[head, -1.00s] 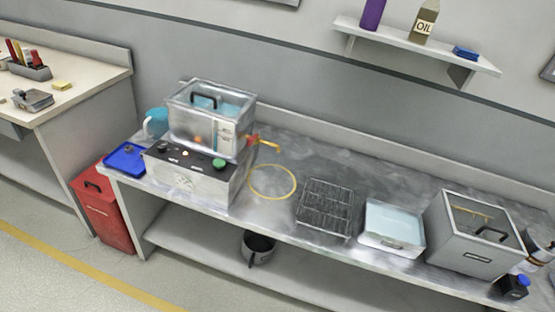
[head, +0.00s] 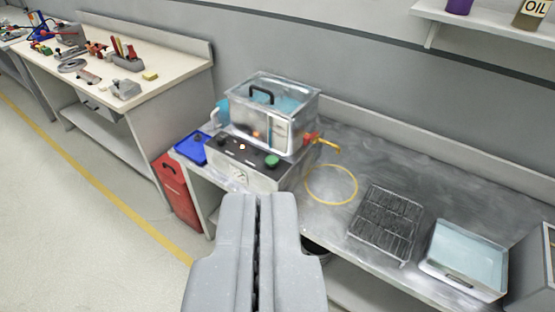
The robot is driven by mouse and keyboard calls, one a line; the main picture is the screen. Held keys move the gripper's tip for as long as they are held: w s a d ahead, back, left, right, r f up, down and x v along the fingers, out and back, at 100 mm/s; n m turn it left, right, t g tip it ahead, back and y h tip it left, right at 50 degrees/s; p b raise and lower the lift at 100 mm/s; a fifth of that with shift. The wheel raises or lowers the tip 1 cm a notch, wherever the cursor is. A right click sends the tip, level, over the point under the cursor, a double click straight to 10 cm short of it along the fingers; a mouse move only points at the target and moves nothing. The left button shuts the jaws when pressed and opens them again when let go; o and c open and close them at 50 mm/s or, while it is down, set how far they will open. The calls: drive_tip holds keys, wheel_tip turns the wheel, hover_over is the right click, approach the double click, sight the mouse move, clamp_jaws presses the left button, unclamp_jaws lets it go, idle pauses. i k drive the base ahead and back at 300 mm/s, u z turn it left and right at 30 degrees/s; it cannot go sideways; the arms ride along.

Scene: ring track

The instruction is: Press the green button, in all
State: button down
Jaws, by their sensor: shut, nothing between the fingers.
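The green button (head: 271,160) is a round knob on the dark top of a metal control box (head: 238,177), towards its right end. The box stands on the metal bench, with a clear-walled tank (head: 273,108) of bluish liquid on or behind it. My gripper (head: 264,199) is shut and empty. It shows at the bottom centre, in front of the box in the picture and apart from the button.
A blue tray (head: 192,147) is left of the box. A red bin (head: 177,190) stands beside the bench. The floor at left is clear.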

sight(272, 161)
drive_tip(key=z, duration=0.1)
drive_tip(key=i, duration=1)
drive_tip(key=u, duration=0.1)
